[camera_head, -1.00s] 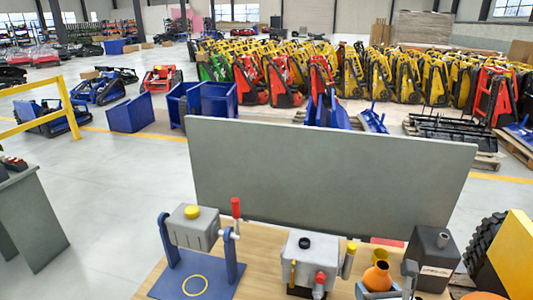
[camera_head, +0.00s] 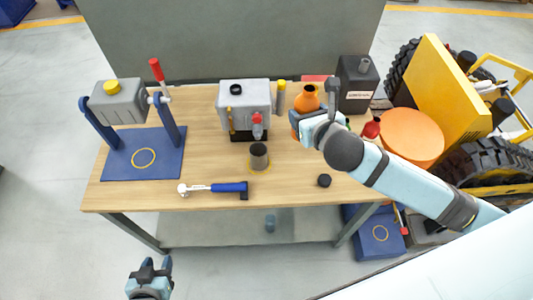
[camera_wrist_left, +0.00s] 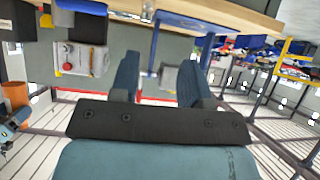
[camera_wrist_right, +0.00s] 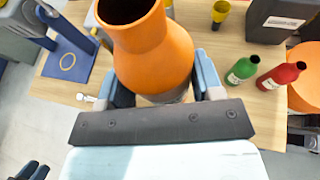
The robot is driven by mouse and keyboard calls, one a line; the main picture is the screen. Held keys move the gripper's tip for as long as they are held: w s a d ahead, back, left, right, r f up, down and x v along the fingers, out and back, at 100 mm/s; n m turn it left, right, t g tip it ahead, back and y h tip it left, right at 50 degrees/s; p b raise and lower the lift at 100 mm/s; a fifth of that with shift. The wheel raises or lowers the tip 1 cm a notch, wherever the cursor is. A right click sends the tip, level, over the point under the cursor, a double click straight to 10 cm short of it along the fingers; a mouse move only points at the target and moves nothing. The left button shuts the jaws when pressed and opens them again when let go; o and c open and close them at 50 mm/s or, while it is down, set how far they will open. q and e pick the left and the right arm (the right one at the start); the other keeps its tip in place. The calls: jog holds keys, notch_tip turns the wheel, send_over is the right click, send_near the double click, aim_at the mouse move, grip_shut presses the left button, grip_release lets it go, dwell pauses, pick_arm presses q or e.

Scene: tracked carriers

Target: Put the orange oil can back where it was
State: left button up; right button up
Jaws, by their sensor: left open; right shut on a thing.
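The orange oil can (camera_head: 306,97) has a wide body, a narrower neck and an open top. My right gripper (camera_head: 308,122) is shut on it, over the right part of the wooden bench. In the right wrist view the can (camera_wrist_right: 152,55) fills the space between the fingers (camera_wrist_right: 165,92); its underside is hidden, so I cannot tell whether it touches the bench. My left gripper (camera_head: 150,268) is open and empty, low in front of the bench at the left; its spread fingers show in the left wrist view (camera_wrist_left: 160,80).
On the bench (camera_head: 205,150) are a grey pump box (camera_head: 243,100), a dark cup (camera_head: 259,156) on a yellow ring, a wrench (camera_head: 225,188), a black cap (camera_head: 324,180), a black canister (camera_head: 358,85) and a blue stand (camera_head: 120,165). Green (camera_wrist_right: 242,70) and red (camera_wrist_right: 282,75) bottles stand near the can.

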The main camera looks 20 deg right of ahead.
jog(key=w+d+f+m+h+b, duration=0.3)
jog(key=w+d+f+h+b, duration=0.1)
jog(key=w+d+f+b, duration=0.55)
jog(key=shift+g, duration=0.4)
jog(key=f+b, duration=0.1)
jog(key=f, duration=0.4)
jog(key=w+f+b, duration=0.1)
jog(key=f, duration=0.5)
jog(key=w+f+b, duration=0.1)
jog(key=f, duration=0.5)
jog(key=shift+d+f+b, duration=0.25)
jog(key=shift+d+b, duration=0.15)
pick_arm(q)
notch_tip(320, 180, down, 13)
jog(key=shift+d+r+m+h, duration=0.2)
jog(key=shift+d+m+h, duration=0.1)
jog(key=shift+d, duration=0.15)
pick_arm(e)
jog(key=shift+f, duration=0.25)
jog(key=shift+f, duration=0.1)
jog(key=o, duration=1.1)
pick_arm(q)
jog(key=shift+f, duration=0.1)
